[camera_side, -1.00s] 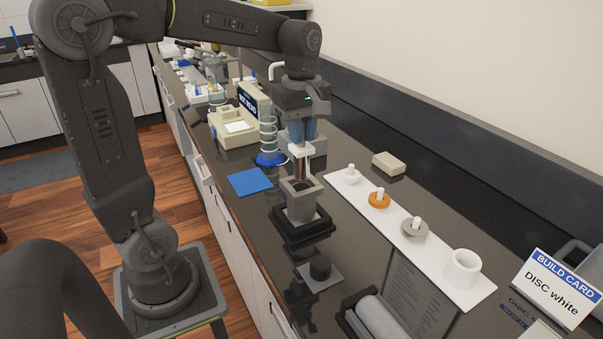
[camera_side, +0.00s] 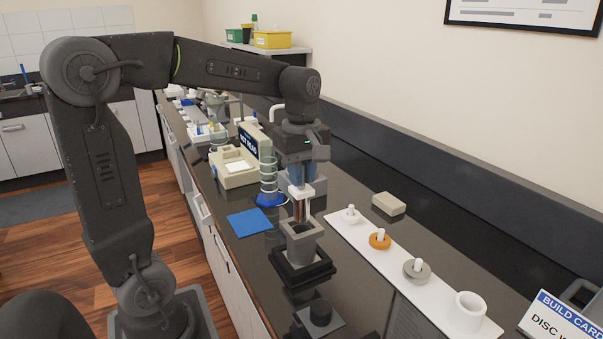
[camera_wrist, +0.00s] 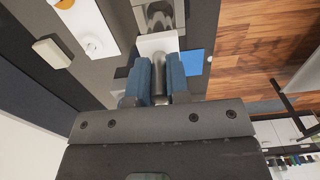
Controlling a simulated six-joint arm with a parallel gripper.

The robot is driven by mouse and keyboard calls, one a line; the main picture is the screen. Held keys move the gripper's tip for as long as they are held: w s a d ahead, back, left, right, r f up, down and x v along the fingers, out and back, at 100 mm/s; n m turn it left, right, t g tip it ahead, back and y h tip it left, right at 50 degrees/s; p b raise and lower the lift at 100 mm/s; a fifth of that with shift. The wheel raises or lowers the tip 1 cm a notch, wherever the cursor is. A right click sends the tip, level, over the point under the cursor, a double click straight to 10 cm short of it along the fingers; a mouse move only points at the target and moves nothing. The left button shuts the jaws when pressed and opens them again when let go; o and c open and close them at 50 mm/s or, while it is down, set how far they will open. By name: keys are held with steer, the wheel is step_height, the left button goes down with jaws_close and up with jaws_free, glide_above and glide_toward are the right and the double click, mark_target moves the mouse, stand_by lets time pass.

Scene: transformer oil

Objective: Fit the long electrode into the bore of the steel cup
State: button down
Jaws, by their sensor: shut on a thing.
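My gripper (camera_side: 301,175) is above the grey steel cup (camera_side: 301,247), pointing down. Its blue fingers, also in the wrist view (camera_wrist: 159,82), are shut on the long electrode (camera_wrist: 159,66), a grey metal rod. In the side view the electrode (camera_side: 299,210) hangs upright below the fingers, beneath a white piece. The square-topped cup stands on a black base, its dark bore facing up; its top also shows in the wrist view (camera_wrist: 159,12). The electrode's lower end is close to the cup's rim; I cannot tell whether it is inside the bore.
A dark cylinder (camera_side: 320,312) stands in front.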

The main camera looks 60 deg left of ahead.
mark_target(301, 212)
steer(key=shift+f, duration=4.55)
steer(key=c, duration=1)
jaws_free()
step_height(301, 212, up, 14)
steer(key=shift+f, duration=0.1)
steer(key=s+d+f+m+t, duration=0.2)
steer(key=s+d+m, duration=0.1)
steer(key=m, duration=0.3)
steer(key=s+d+f+m+t, duration=0.1)
steer(key=s+d+f+m, duration=0.1)
steer(key=m, duration=0.4)
steer(key=s+d+f+m+t, duration=0.2)
steer(key=s+d+m, duration=0.3)
steer(key=s+m, duration=0.1)
steer(key=shift+s+f+t, duration=0.15)
steer(key=shift+s+t, duration=0.15)
steer(key=shift+s, duration=0.05)
